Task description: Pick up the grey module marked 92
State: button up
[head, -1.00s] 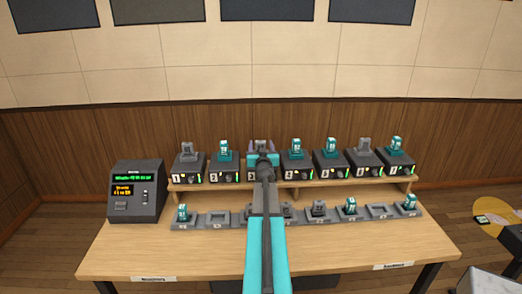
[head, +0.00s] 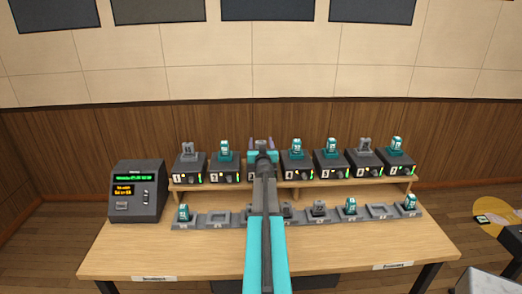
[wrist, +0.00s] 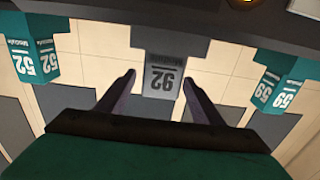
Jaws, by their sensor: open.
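The grey module marked 92 (wrist: 163,72) shows upside down in the wrist view, between the two fingers of my gripper (wrist: 160,84). The fingers are open, with a gap on each side of the module. In the head view my gripper (head: 261,144) reaches the third place of the back row, and my wrist and arm hide the module there. Whether the fingertips reach fully past its sides I cannot tell.
Teal modules marked 52 (wrist: 36,62) and 59 (wrist: 275,88) flank it in the wrist view. The back-row units stand on a wooden shelf (head: 300,192). A front rack (head: 215,219) holds several modules. A dark console (head: 137,192) stands at the left.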

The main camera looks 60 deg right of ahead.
jog(key=shift+p+x, duration=0.35)
jog(key=shift+x, duration=1.2)
jog(key=shift+w, duration=0.1)
jog(key=c, duration=1.2)
jog(key=shift+r, duration=0.1)
jog(key=s+a+r, duration=0.1)
jog(key=s+a, duration=0.2)
jog(key=a, duration=0.1)
jog(key=s+a+r+p, duration=0.1)
jog(key=s+a+r, duration=0.1)
jog(key=s+a, duration=0.1)
jog(key=s+a+r, duration=0.1)
jog(key=s+a, duration=0.3)
jog(key=s, duration=0.1)
jog(key=shift+a+r+p, duration=0.3)
jog(key=shift+r+p, duration=0.05)
jog(key=shift+r, duration=0.05)
